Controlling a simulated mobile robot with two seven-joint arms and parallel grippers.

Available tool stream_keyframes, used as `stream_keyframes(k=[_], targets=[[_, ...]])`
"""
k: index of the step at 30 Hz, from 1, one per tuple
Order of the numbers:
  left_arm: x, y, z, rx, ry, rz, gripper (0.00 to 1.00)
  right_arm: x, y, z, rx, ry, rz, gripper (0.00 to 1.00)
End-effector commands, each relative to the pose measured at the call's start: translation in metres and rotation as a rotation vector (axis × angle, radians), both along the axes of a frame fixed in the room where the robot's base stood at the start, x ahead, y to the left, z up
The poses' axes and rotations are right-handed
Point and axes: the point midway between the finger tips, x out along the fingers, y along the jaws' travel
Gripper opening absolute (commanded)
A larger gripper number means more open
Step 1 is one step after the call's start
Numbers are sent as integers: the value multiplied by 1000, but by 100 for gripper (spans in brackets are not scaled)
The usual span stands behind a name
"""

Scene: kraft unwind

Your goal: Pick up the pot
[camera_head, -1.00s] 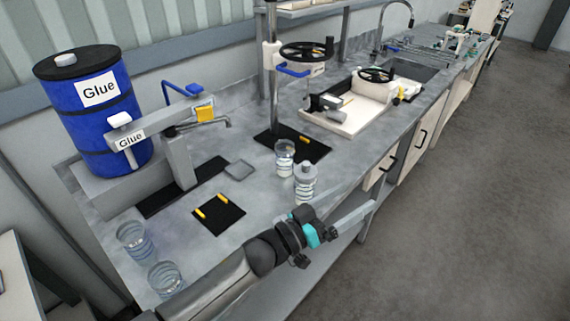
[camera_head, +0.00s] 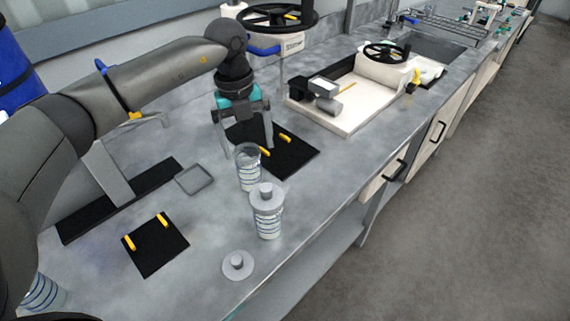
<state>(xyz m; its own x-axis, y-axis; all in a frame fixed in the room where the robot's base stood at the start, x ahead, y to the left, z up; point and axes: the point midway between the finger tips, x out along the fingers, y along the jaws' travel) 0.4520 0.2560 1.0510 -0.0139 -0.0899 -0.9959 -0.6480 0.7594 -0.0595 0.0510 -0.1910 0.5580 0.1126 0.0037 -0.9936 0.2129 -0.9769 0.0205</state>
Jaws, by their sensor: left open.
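A clear pot (camera_head: 249,172) with striped markings and no lid stands upright on the grey bench, near the middle of the view. My left gripper (camera_head: 246,149) points down at it, open and empty. In the picture its two fingers lie on either side of the pot's rim; I cannot tell whether they touch it or stand just behind it. A second pot (camera_head: 268,220) with a grey lid on top stands right in front. A loose round grey lid (camera_head: 238,266) lies on the bench nearer the front edge. My right gripper is out of view.
Black mats with yellow pegs lie behind the pot (camera_head: 298,156) and at the front left (camera_head: 155,246). A handwheel (camera_head: 277,18) rises behind my gripper. A white wheeled machine (camera_head: 345,110) stands to the right. Another clear pot (camera_head: 42,292) is partly hidden at lower left.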

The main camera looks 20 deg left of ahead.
Motion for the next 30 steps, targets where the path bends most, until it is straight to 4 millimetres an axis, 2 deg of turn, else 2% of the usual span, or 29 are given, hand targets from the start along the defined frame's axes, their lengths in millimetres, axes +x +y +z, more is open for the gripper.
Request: stream_keyframes(k=[3,6,11,21,30], targets=[[3,18,-2,78,-5,-5,100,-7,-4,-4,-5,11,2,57],[3,23,-8,101,-4,-6,100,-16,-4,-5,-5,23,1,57],[2,22,-25,102,-3,-6,100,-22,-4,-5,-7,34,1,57],[-5,15,-70,98,-5,-6,100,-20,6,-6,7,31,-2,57],[-5,15,-77,98,-6,-7,100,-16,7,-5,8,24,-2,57]])
